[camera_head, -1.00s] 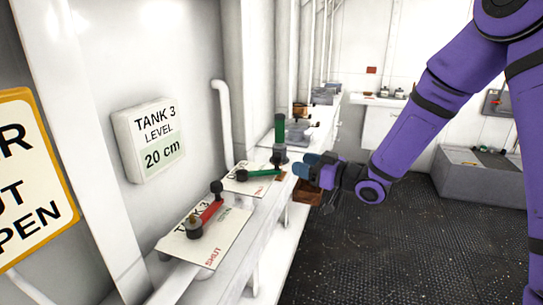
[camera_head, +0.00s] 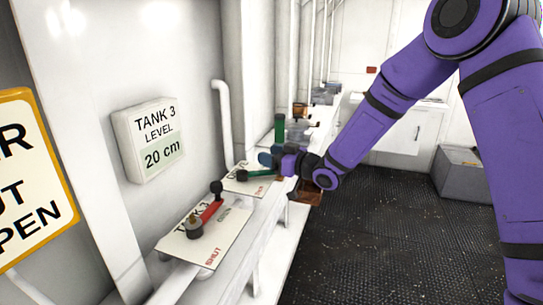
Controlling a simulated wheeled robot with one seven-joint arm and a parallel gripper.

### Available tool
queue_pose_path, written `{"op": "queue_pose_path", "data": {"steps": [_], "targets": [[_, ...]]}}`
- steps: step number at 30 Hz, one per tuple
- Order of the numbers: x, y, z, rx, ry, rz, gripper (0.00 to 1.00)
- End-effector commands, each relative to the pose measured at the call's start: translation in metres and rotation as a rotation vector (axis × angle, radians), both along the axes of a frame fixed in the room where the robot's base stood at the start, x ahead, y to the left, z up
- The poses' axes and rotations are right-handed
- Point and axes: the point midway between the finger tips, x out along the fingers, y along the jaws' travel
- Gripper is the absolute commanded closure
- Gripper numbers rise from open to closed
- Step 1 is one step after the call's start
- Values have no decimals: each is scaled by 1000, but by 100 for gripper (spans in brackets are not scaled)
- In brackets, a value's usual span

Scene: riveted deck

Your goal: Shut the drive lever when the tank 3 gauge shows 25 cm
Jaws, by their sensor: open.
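The tank 3 gauge (camera_head: 150,138) is a white box on the wall at the left and reads 20 cm. A red lever (camera_head: 211,211) with a dark knob sits on a white plate marked TANK 3 and SHUT. Behind it, a green lever (camera_head: 257,174) lies across a second plate (camera_head: 240,184); its label is too small and covered to read, so I cannot tell if it is the drive lever. My gripper (camera_head: 268,159) is open, just above and behind the green lever's right end. I cannot tell whether they touch.
A yellow-edged sign (camera_head: 33,180) stands at the left edge. A green upright cylinder (camera_head: 279,128) and other fittings stand farther along the ledge. A brown box (camera_head: 308,194) is by the ledge below my wrist.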

Motion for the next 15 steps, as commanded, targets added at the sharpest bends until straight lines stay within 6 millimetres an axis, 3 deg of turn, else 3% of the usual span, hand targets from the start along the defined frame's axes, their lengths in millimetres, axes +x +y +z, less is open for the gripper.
{"op": "queue_pose_path", "data": {"steps": [5, 12, 15], "targets": [[0, 0, 0, 0, 0, 0, 44], [0, 0, 0, -1, -1, 0, 100], [0, 0, 0, 0, 0, 0, 100]]}}
